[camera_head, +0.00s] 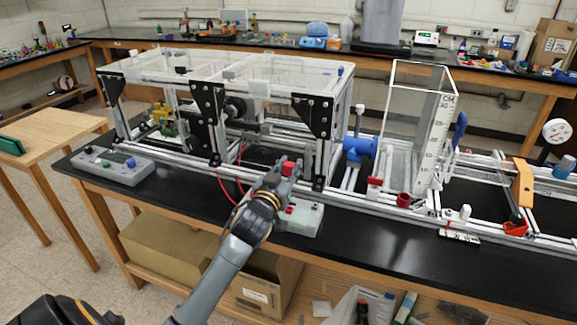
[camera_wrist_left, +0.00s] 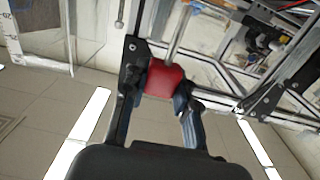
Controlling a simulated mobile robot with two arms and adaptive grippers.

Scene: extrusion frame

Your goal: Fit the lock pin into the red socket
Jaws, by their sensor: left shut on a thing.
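My left gripper (camera_head: 284,170) is at the front rail of the extrusion frame, shut on a red block-like piece (camera_head: 289,169). In the left wrist view the red piece (camera_wrist_left: 164,79) sits between the two fingers of the left gripper (camera_wrist_left: 160,100). A metal rod (camera_wrist_left: 178,35) runs up from behind it; I cannot tell whether the rod belongs to it. The piece looks like the head of the lock pin, but its tip is hidden. A small red cup-like part (camera_head: 404,200), possibly the red socket, stands on the front rail further right. My right gripper is not in view.
A pale box with a red button (camera_head: 302,218) lies just below my left gripper. A clear tank (camera_head: 412,130) and a blue valve (camera_head: 359,149) stand to the right. A grey control box (camera_head: 112,166) is at the left.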

